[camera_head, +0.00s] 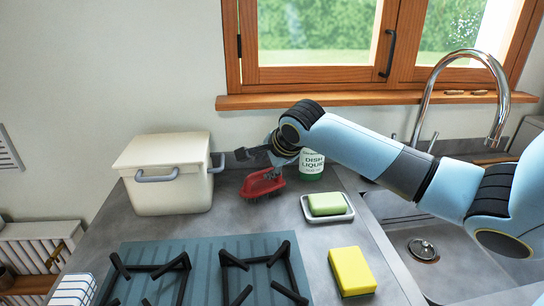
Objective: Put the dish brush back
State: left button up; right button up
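The red dish brush (262,185) is on or just above the grey counter, right of the cream bin, with its dark underside facing down. My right gripper (258,160) reaches in from the right and is directly above the brush, with its dark fingers at or very near the brush's top. The fingers overlap the brush in this view, so I cannot tell whether they grip it. My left gripper is not in view.
A dish liquid bottle (312,165) stands behind my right arm. The lidded cream bin (170,190) is left, the hob (200,258) in front, the sink (445,262) right.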

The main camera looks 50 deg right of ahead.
jog(key=v, duration=0.5)
jog(key=shift+s+r, duration=0.1)
dwell(0.5)
